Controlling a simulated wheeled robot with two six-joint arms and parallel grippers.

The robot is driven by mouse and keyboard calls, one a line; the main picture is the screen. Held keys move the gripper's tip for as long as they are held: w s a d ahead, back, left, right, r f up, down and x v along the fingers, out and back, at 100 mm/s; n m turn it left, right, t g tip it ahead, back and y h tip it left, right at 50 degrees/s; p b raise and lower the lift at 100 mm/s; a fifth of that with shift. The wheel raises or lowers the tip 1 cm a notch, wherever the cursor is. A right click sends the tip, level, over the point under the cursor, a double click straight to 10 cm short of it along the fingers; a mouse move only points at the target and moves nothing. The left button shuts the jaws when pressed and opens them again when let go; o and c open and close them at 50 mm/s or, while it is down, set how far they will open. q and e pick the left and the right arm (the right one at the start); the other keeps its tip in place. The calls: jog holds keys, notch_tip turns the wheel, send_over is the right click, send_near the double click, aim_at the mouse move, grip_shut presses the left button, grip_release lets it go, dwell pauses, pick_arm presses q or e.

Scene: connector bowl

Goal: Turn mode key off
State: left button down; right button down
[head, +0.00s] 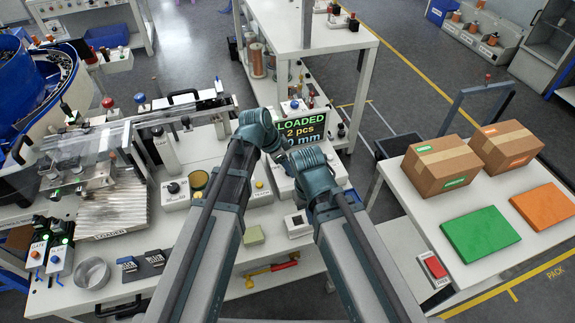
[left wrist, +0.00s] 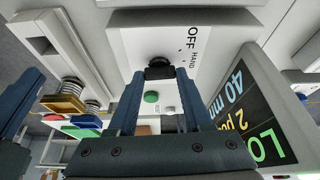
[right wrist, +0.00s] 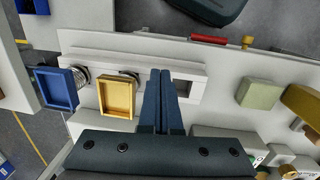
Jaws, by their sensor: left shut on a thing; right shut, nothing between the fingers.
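The mode key (left wrist: 158,63) is a dark knob on a light panel (left wrist: 135,45) marked OFF and HAND in the left wrist view. A green button (left wrist: 151,97) sits near it on the same panel. My left gripper (left wrist: 159,76) is shut on the mode key, with a finger on each side of it. The fingers hide part of the key, so I cannot tell exactly where it points. In the head view my left wrist (head: 257,130) hides the key. My right gripper (right wrist: 164,75) is shut and empty, over a white fixture in the right wrist view.
A display (head: 305,132) reading LOADED, 2 pcs stands close to both wrists. In the right wrist view, a yellow square piece (right wrist: 116,96) and a blue one (right wrist: 57,88) lie left of my right fingers. Boxes (head: 440,163) stand on the right table.

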pick_arm(q)
jog(key=n+t, duration=0.1)
jog(key=n, duration=0.3)
jog(key=shift+s+y, duration=0.2)
jog(key=shift+y, duration=0.2)
jog(key=shift+d+n+t+y, duration=0.1)
jog(key=shift+n+t+y, duration=0.2)
jog(key=shift+n, duration=0.7)
jog(key=shift+d+n+t+y, duration=0.15)
jog(key=shift+n+y, duration=0.25)
jog(key=shift+n, duration=0.6)
jog(key=shift+a, duration=0.1)
jog(key=shift+c, duration=1.6)
grip_release()
jog(key=shift+t, duration=0.25)
jog(key=p+v, duration=1.2)
jog(key=v, duration=0.2)
jog(key=shift+p, duration=0.4)
pick_arm(e)
notch_tip(320, 180, up, 13)
